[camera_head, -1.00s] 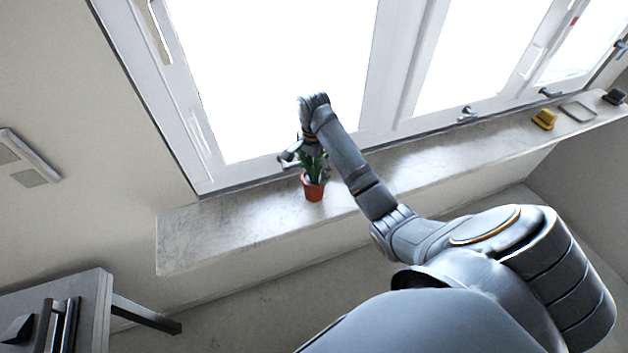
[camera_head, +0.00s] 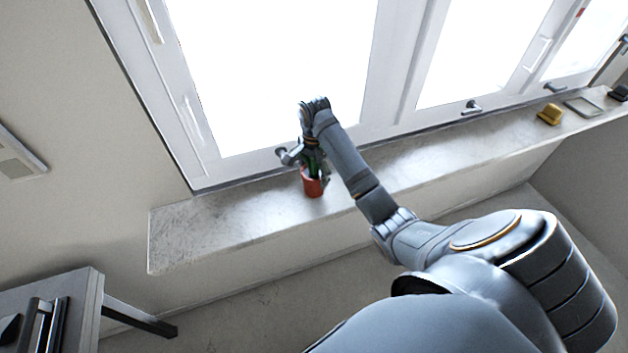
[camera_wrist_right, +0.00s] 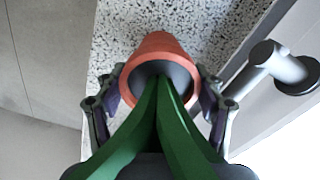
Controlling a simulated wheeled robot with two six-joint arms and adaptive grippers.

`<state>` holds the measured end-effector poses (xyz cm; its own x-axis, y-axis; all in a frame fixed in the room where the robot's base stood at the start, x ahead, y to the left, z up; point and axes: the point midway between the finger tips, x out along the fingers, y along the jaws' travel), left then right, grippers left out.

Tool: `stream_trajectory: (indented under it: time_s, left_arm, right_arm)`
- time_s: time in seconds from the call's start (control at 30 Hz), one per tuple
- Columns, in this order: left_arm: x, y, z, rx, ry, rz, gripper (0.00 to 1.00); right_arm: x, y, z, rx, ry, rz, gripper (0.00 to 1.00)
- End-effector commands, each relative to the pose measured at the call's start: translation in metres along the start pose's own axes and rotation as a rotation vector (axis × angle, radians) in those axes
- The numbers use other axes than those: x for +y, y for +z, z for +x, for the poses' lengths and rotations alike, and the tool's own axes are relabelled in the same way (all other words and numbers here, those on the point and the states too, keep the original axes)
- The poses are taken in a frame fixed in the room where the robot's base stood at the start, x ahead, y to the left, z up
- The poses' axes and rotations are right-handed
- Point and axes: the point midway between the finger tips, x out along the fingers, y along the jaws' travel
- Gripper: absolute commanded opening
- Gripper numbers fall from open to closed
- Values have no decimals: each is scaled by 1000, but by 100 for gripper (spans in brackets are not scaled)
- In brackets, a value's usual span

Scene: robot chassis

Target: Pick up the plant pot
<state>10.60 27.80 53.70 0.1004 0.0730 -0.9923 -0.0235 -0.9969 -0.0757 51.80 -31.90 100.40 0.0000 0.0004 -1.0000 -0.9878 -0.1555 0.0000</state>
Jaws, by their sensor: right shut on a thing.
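The plant pot (camera_head: 312,187) is small and orange-red, with green leaves, at the window sill in the head view. In the right wrist view the pot (camera_wrist_right: 158,46) is seen from above, with dark soil and long green leaves toward the camera. My right gripper (camera_head: 315,172) reaches down over the plant. In the wrist view its fingers (camera_wrist_right: 160,98) are on both sides of the pot's rim, shut on it. I cannot tell whether the pot's base touches the sill. My left gripper is not in view.
The speckled stone sill (camera_head: 215,228) runs below the white window. A window handle (camera_wrist_right: 275,72) is close to the right of the gripper. A yellow object (camera_head: 550,114) and a flat tray (camera_head: 583,106) sit far right. A grey table (camera_head: 60,300) is lower left.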

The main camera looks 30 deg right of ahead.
Motion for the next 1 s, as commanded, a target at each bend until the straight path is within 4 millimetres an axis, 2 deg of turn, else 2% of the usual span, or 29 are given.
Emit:
stream_trajectory:
  time_s: [0.03, 0.1, 0.37, 0.47, 0.6, 0.87, 0.9, 0.93, 1.0]
  left_arm:
    - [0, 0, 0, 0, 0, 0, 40]
    - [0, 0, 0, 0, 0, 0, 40]
    - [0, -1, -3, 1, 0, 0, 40]
    - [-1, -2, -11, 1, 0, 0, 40]
    - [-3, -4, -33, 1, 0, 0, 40]
    - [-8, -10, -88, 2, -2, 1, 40]
    - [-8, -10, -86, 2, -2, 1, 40]
    - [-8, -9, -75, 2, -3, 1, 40]
    - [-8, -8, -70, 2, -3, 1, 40]
  right_arm:
    - [0, 0, 0, 0, -1, 0, 26]
    - [-1, 0, -1, 1, -2, 0, 19]
    - [-1, 0, -4, 1, -2, 0, 19]
    - [-1, 0, -14, 1, -3, 0, 19]
    - [-1, 0, -40, 1, -3, -1, 19]
    - [44, -23, -99, 10, 1, -1, 19]
    - [52, -28, -100, 12, 2, -1, 19]
    - [60, -32, -95, 13, 2, -1, 19]
    - [75, -39, -101, 15, 3, -1, 19]
